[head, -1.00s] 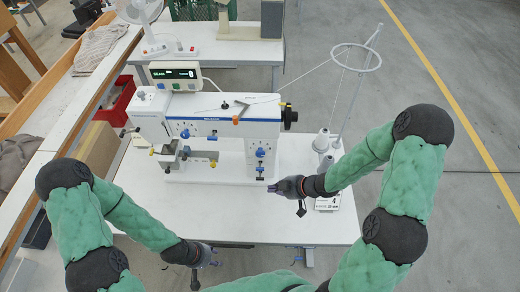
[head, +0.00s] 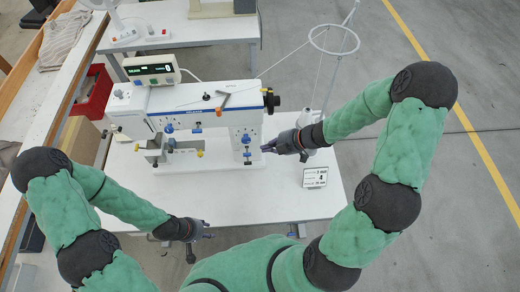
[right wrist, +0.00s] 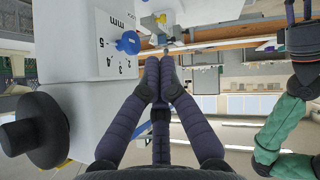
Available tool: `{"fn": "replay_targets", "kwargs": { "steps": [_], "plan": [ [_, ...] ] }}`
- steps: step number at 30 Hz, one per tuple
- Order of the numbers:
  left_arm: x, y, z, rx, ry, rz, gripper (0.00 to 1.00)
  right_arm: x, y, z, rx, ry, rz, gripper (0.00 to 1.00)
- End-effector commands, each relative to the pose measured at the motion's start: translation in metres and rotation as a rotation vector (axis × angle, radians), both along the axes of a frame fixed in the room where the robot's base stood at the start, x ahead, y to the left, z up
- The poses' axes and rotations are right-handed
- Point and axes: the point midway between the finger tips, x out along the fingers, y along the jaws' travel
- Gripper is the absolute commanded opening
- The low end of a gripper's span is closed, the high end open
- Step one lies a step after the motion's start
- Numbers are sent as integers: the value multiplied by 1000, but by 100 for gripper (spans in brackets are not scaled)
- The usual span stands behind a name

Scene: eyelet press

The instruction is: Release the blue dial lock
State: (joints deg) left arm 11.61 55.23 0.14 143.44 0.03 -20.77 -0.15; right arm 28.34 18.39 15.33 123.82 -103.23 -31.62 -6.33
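The blue dial lock (right wrist: 128,42) is a round blue knob beside a millimetre scale on the white press face in the right wrist view. In the head view it appears to be the small blue part (head: 246,140) low on the right column of the white press (head: 185,103). My right gripper (head: 264,148) points left, just right of that column. In the right wrist view its fingers (right wrist: 160,62) lie together with nothing visible between them, apart from the knob. My left gripper (head: 209,229) is open and empty at the table's front edge.
A black handwheel (head: 271,101) juts from the press's right end, above my right gripper. A thread stand (head: 334,40) and small card (head: 314,177) are at the right. The white table (head: 225,196) is clear in front of the press.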

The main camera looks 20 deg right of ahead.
Motion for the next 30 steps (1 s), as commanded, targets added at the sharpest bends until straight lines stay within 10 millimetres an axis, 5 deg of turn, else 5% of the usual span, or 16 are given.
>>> {"fn": "replay_targets", "kwargs": {
  "steps": [15,21,30],
  "plan": [
    [0,0,-24,0,0,0,40,39,58,-64,1,3,2,0],
    [0,0,-26,0,-1,0,40,48,53,-87,1,3,-1,0],
    [0,0,-26,0,-1,0,40,52,51,-97,0,1,-1,0]
  ]
}}
